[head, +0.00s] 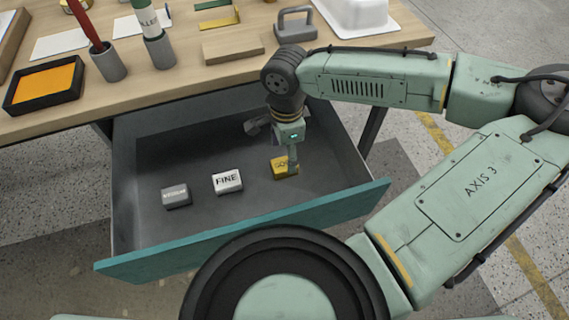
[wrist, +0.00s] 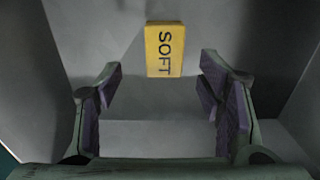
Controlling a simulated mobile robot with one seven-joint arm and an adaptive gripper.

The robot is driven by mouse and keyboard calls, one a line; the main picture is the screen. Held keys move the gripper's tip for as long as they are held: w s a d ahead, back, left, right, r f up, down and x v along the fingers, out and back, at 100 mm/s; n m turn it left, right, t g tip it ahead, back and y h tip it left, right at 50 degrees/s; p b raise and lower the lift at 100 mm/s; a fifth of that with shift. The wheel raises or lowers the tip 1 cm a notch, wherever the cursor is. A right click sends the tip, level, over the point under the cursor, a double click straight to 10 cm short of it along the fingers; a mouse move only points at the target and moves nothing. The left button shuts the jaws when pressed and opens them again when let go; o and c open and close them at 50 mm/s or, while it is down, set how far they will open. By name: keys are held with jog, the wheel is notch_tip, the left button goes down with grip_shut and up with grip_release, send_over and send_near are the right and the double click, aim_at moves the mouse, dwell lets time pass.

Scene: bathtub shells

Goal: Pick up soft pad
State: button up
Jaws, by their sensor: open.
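The soft pad (wrist: 164,50) is a yellow block with "SOFT" in dark letters. It lies on the drawer floor, at the right of a row of blocks. In the head view the soft pad (head: 280,169) is partly hidden by my gripper (head: 291,165). In the wrist view my gripper (wrist: 162,95) is open and empty, with its purple-lined fingers wide apart. The pad lies beyond the fingertips, roughly centred between them. I cannot tell the exact height of the fingertips above the pad.
The open drawer (head: 230,228) has walls around the blocks. A white block marked "FINE" (head: 227,181) and a grey block (head: 176,196) lie left of the pad. The wooden tabletop (head: 190,80) overhangs the drawer's back and carries tools, cups and an orange-filled tray (head: 44,84).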

aim_at(284, 163)
jog(key=f, duration=0.6)
jog(key=shift+w+a+f, duration=0.15)
jog(key=shift+w+f, duration=0.1)
jog(key=shift+f, duration=0.1)
jog(key=c, duration=1.2)
